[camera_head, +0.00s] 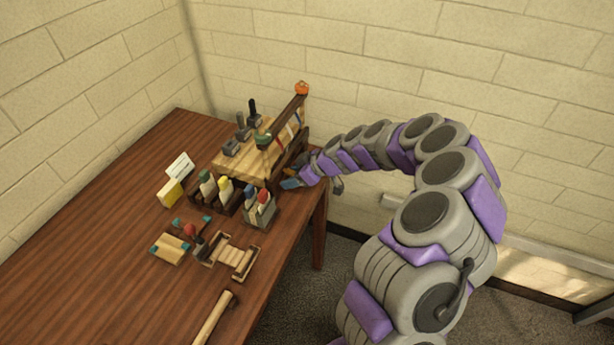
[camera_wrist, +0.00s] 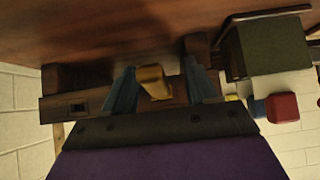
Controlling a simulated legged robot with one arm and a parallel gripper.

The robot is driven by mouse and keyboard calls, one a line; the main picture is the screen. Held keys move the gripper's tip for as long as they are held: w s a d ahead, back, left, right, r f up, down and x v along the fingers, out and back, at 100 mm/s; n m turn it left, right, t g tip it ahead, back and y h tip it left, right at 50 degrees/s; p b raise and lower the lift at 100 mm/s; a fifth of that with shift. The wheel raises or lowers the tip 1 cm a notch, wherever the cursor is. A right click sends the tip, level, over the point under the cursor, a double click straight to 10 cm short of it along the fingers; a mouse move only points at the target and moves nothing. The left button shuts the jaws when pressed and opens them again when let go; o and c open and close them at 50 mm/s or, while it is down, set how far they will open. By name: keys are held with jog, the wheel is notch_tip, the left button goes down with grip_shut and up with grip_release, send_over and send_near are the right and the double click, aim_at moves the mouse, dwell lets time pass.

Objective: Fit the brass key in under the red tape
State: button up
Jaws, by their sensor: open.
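My gripper (camera_head: 291,183) is at the right edge of the table, low beside the wooden rack. In the wrist view its two blue-grey fingers (camera_wrist: 160,72) stand apart. A brass-coloured block (camera_wrist: 153,82), perhaps the brass key, shows in the gap between them; I cannot tell whether either finger touches it. The key is not clear in the head view. Thin coloured strips hang at the rack's dark upper bar (camera_head: 285,122). They are too small to tell surely which is the red tape. A dark wooden bar (camera_wrist: 75,107) lies beyond the fingers in the wrist view.
A grey caddy (camera_head: 259,214) with red- and blue-topped items stands close to my gripper; it also shows in the wrist view (camera_wrist: 268,48). The table's left part (camera_head: 95,215) is clear.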

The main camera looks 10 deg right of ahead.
jog(key=p+v, duration=0.3)
jog(key=v, duration=1.4)
jog(key=shift+d, duration=0.15)
